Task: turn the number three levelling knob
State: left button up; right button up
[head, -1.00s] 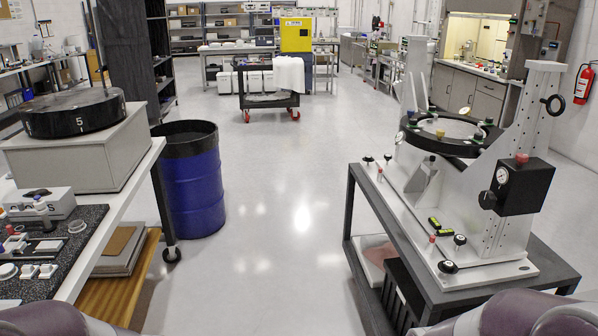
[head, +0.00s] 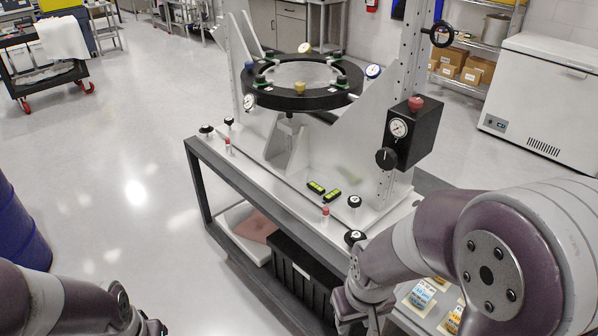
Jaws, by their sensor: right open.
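The mirror fixture (head: 290,185) stands on a dark grey cart (head: 205,160), its black ring (head: 300,100) held above a light base plate. Black knobs with pale tops sit along the base: a front one (head: 355,238), one behind it (head: 354,202), and two at the far left end (head: 206,129) (head: 229,121). Their numbers are too small to read, so I cannot tell which is number three. My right gripper (head: 358,318) is open, low at the bottom edge, in front of the front knob and apart from it. My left gripper (head: 152,328) is partly cut off at the bottom edge.
A black gauge box (head: 405,135) with a knob stands on the fixture's right upright. Tagged items (head: 420,297) lie beside my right arm. A blue drum (head: 20,225) stands left. Floor between is clear.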

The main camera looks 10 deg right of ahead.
aim_at(229, 121)
jog(key=i+j+z, duration=0.15)
jog(key=z, duration=0.35)
jog(key=i+j+z, duration=0.3)
jog(key=z, duration=0.2)
jog(key=i+j+z, duration=0.15)
jog(key=j+z, duration=0.15)
jog(key=z, duration=0.2)
jog(key=i+j, duration=0.15)
jog(key=j, duration=0.45)
jog(key=i+j+z, duration=0.15)
jog(key=j, duration=0.4)
jog(key=i+j, duration=0.15)
jog(key=j, duration=0.45)
jog(key=i+j+z, duration=0.15)
jog(key=j, duration=0.45)
jog(key=i+j, duration=0.1)
jog(key=j, duration=0.5)
jog(key=i+j+z, duration=0.15)
jog(key=j, duration=0.45)
jog(key=k, duration=0.1)
